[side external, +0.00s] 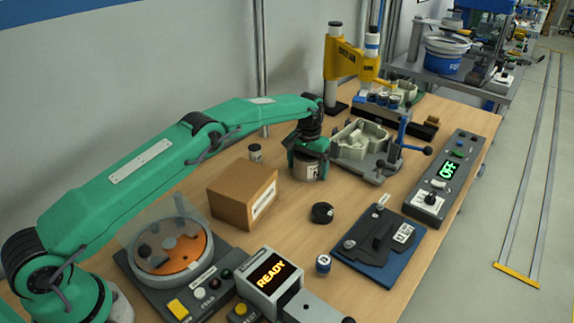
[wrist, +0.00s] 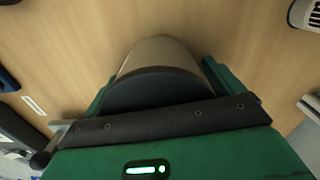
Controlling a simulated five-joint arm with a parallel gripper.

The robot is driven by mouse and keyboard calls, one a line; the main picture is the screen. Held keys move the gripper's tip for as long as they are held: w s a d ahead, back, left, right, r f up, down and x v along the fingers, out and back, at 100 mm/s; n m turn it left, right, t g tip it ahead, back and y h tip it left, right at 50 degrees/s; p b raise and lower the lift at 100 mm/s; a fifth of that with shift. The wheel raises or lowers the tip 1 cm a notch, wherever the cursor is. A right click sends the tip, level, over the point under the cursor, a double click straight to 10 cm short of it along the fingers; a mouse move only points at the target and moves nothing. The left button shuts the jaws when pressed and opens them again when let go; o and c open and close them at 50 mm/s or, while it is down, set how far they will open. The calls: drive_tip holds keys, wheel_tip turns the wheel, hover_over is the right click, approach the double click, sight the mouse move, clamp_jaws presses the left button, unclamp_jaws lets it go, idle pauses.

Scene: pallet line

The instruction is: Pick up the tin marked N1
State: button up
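A wide, pale tin with a dark top (side external: 309,170) is between the fingers of my gripper (side external: 307,156), near the middle of the table. It has a white label on its right side; I cannot read the mark. In the wrist view the tin (wrist: 158,55) lies between the two green fingers of my gripper (wrist: 158,82), which are close against both sides. Whether they press on it is unclear. The tin seems to be at table level.
A cardboard box (side external: 243,194) stands left of the tin, with a small jar (side external: 255,152) behind it. A grey fixture with a pale casting (side external: 362,140) is close on the right. A black knob-like part (side external: 322,213) and another small jar (side external: 323,264) lie in front.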

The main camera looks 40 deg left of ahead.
drive_tip(key=c, duration=1.1)
drive_tip(key=shift+o, duration=0.2)
drive_tip(key=shift+r, duration=0.1)
drive_tip(key=shift+r, duration=0.2)
drive_tip(key=shift+r, duration=1.85)
drive_tip(key=s+d+r, duration=0.6)
drive_tip(key=d+r, duration=0.1)
drive_tip(key=d, duration=0.3)
drive_tip(key=shift+s+a, duration=0.1)
